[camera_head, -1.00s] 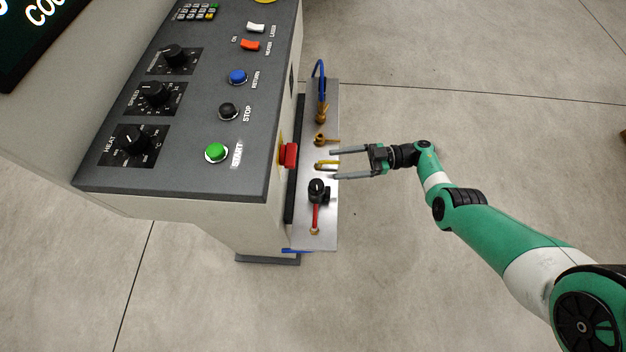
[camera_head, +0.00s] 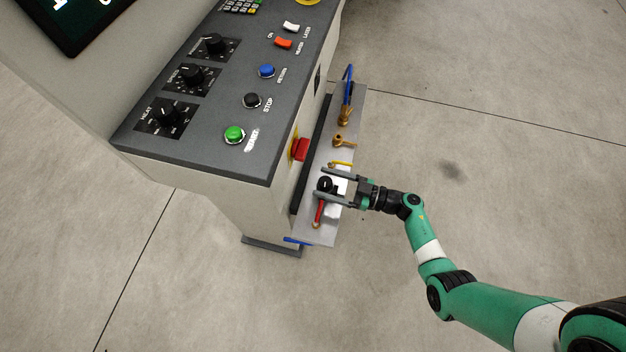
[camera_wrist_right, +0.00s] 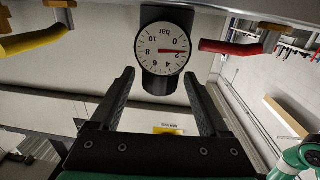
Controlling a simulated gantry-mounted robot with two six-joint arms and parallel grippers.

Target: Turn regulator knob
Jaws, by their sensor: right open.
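The black regulator knob (camera_head: 324,184) sits on the metal side plate of the cabinet. My right gripper (camera_head: 322,183) is open, with one finger on each side of the regulator in the head view. In the right wrist view a round white gauge marked in bar (camera_wrist_right: 163,48) is on the black regulator body (camera_wrist_right: 158,84), with its red needle near 2. The open fingertips (camera_wrist_right: 159,73) stand left and right of the body with visible gaps. Contact cannot be seen. My left gripper is not in view.
A red-handled valve (camera_head: 319,212) and a yellow-handled one (camera_head: 341,164) flank the regulator. Brass fittings (camera_head: 343,116) with a blue hose are further up the plate (camera_head: 357,100). A red button (camera_head: 300,149) is on the cabinet side. The floor (camera_head: 480,180) on the right is clear.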

